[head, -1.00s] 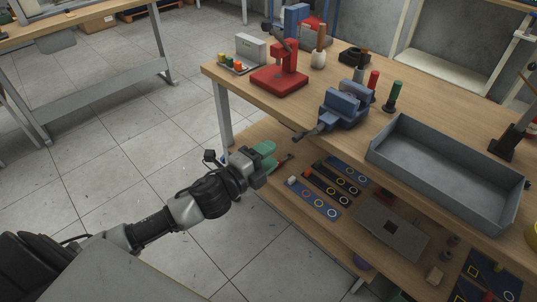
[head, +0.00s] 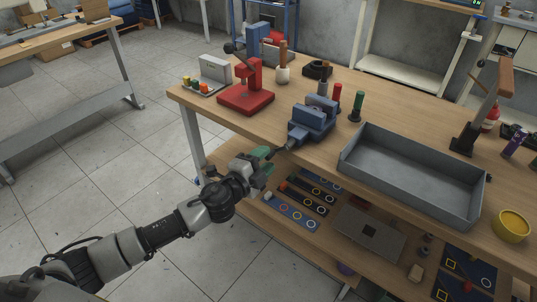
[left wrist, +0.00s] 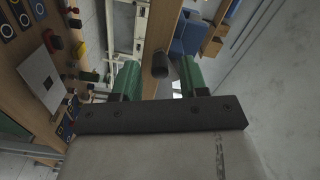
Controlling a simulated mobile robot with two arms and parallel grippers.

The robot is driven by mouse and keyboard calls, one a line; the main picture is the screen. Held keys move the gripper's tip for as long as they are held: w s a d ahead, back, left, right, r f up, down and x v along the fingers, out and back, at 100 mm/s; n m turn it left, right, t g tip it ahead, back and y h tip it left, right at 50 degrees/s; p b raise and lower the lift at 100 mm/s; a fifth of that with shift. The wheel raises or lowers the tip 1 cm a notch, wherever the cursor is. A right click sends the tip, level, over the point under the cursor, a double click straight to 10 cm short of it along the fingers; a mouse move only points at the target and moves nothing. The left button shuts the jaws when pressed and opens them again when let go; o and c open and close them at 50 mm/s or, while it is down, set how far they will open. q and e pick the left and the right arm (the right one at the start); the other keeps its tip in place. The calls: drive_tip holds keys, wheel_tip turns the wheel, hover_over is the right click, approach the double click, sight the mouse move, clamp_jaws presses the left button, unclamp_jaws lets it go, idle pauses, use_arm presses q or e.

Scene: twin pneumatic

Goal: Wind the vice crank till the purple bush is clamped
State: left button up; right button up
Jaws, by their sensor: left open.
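The blue vice (head: 312,124) stands at the front edge of the wooden bench. Its crank reaches out over the edge toward my left gripper (head: 270,156), which is open with green fingers. In the left wrist view the two green fingers (left wrist: 160,80) are apart, with a dark rounded knob (left wrist: 160,64) in the gap between them, seemingly the crank's handle end. I cannot tell whether the fingers touch it. A blue part of the vice (left wrist: 188,36) shows beyond. I cannot make out a purple bush in the vice jaws. My right gripper is not in view.
A red press (head: 247,92) stands left of the vice and a grey tray (head: 412,183) to its right. Red and green handled tools (head: 357,104) stand behind the vice. A lower shelf under the bench holds ring-marked boards (head: 290,212). The floor at left is clear.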

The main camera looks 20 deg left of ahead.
use_arm(q)
drive_tip(key=shift+x, duration=1)
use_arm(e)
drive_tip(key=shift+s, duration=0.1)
use_arm(q)
clamp_jaws()
drive_tip(key=shift+w+a+r+m+p, duration=0.1)
drive_tip(key=shift+r+m+p, duration=0.15)
drive_tip(key=shift+m, duration=0.2)
drive_tip(key=shift+a+r+m+p, duration=0.15)
drive_tip(key=shift+m+p, duration=0.2)
drive_tip(key=shift+m, duration=0.4)
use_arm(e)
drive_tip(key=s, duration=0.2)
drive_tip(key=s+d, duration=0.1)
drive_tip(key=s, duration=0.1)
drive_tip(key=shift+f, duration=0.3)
